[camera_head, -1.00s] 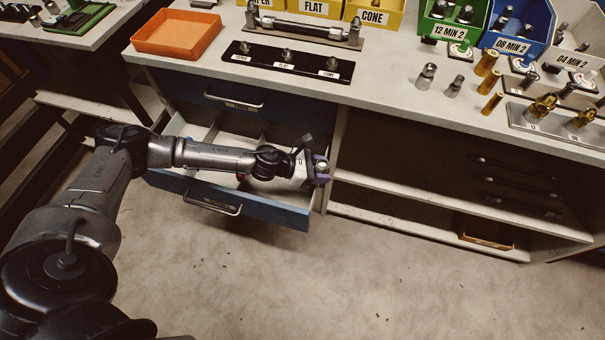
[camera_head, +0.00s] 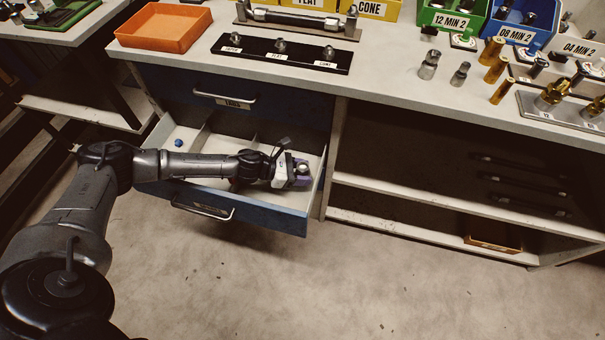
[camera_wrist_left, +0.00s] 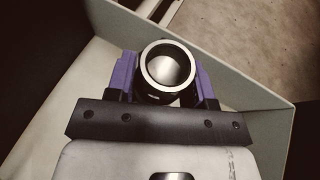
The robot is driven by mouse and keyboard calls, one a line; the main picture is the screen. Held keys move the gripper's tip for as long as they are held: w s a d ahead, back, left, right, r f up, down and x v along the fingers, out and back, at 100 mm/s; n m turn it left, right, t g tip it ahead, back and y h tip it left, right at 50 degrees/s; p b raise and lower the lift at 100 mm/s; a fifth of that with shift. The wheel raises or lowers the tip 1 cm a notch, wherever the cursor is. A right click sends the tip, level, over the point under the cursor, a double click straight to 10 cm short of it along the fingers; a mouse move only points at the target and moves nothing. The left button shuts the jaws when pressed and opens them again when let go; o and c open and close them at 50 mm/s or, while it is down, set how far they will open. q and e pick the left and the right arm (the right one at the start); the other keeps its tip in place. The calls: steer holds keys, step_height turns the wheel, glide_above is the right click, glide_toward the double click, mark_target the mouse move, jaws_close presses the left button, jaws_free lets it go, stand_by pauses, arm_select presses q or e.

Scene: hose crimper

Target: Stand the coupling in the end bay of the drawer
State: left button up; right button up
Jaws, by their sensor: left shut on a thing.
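My left gripper (camera_head: 303,171) is at the right end of the open drawer (camera_head: 262,214), in or just above its end bay. In the left wrist view, its purple fingers (camera_wrist_left: 166,82) are shut on the coupling (camera_wrist_left: 166,48), a metal ring-ended cylinder seen end-on with its open mouth toward the camera. The coupling also shows as a small bright top in the head view (camera_head: 303,168). Its lower end is hidden, so I cannot tell whether it touches the drawer floor. My right gripper is not in view.
The drawer's pale end wall (camera_wrist_left: 235,65) rises close beside the gripper. Dividers (camera_head: 202,138) split the drawer, and a small blue piece (camera_head: 179,143) lies in its left part. A closed drawer (camera_head: 228,99) sits above. The bench top carries an orange tray (camera_head: 163,27) and several fittings.

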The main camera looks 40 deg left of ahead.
arm_select(q)
steer(key=shift+f+b, duration=0.35)
steer(key=shift+f, duration=0.2)
steer(key=o, duration=1.1)
steer(key=shift+r, duration=0.1)
steer(key=shift+r, duration=0.2)
steer(key=p+v, duration=0.3)
steer(key=v, duration=0.9)
steer(key=shift+r+p, duration=0.35)
